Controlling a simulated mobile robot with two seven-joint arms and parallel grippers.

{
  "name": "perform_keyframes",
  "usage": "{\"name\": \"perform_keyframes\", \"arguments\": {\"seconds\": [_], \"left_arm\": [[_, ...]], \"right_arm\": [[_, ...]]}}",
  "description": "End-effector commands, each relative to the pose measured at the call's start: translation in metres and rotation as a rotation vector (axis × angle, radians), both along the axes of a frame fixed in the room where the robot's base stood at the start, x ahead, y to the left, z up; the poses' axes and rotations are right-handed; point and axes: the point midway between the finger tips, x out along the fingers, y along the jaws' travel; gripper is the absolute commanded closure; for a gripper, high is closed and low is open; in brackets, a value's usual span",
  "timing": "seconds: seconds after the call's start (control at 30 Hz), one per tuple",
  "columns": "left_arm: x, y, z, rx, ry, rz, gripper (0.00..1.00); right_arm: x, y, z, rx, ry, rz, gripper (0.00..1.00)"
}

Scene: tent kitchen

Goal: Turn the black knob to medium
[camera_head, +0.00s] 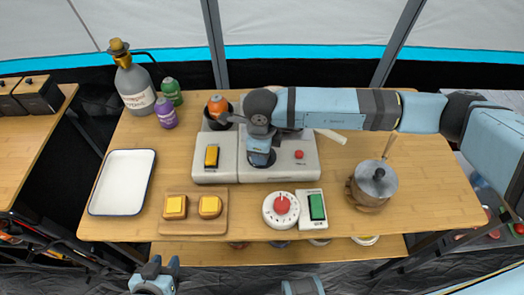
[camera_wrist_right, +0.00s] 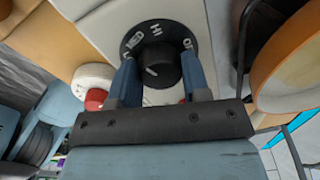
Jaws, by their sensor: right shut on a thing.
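The black knob (camera_wrist_right: 158,66) sits on a round dark dial plate (camera_wrist_right: 128,47) with white letters, on the light stove panel (camera_wrist_right: 100,22). In the right wrist view "MED" reads at the dial's left, "HI" at its top and a partly hidden "O" at its right. A white line on the knob points to the lower left. My right gripper (camera_wrist_right: 161,84) has one finger on each side of the knob, shut on it. In the head view the right gripper (camera_head: 261,158) covers the knob. My left gripper (camera_head: 160,268) is open and empty at the bottom edge.
A white tray (camera_head: 94,205), a board (camera_head: 180,228) with two yellow-topped blocks, a white dial with a red knob (camera_head: 281,204), a green switch (camera_head: 317,207) and a pot (camera_head: 376,178) stand around the stove. Bottles (camera_head: 135,88) stand at the back left.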

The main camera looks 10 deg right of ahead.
Motion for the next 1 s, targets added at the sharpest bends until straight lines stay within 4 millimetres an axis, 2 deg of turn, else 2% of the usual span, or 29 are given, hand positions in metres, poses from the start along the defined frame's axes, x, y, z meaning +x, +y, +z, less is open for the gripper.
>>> {"name": "perform_keyframes", "arguments": {"seconds": [0.4, 0.43, 0.5, 0.53, 0.83, 1.0], "left_arm": [[0.000, 0.000, 0.000, -0.001, -0.001, 0.001, 0.61], [0.000, 0.000, 0.000, 0.000, -0.001, 0.000, 0.61], [0.000, 0.001, -0.001, 0.002, -0.002, -0.002, 0.61], [0.000, 0.001, -0.001, 0.004, -0.002, -0.003, 0.61], [0.000, 0.004, -0.002, 0.011, -0.001, -0.008, 0.61], [0.000, 0.003, -0.002, 0.008, -0.001, -0.006, 0.61]], "right_arm": [[0.001, 0.000, 0.001, 0.002, -0.003, 0.005, 0.80], [0.001, 0.000, 0.001, 0.002, -0.003, 0.005, 0.52], [0.001, 0.000, 0.001, 0.002, -0.003, 0.005, 0.36], [0.001, 0.000, 0.001, 0.001, -0.003, 0.005, 0.31], [0.000, 0.000, 0.002, 0.000, -0.001, 0.005, 0.31], [0.000, 0.001, 0.021, 0.002, -0.003, 0.005, 0.31]]}}
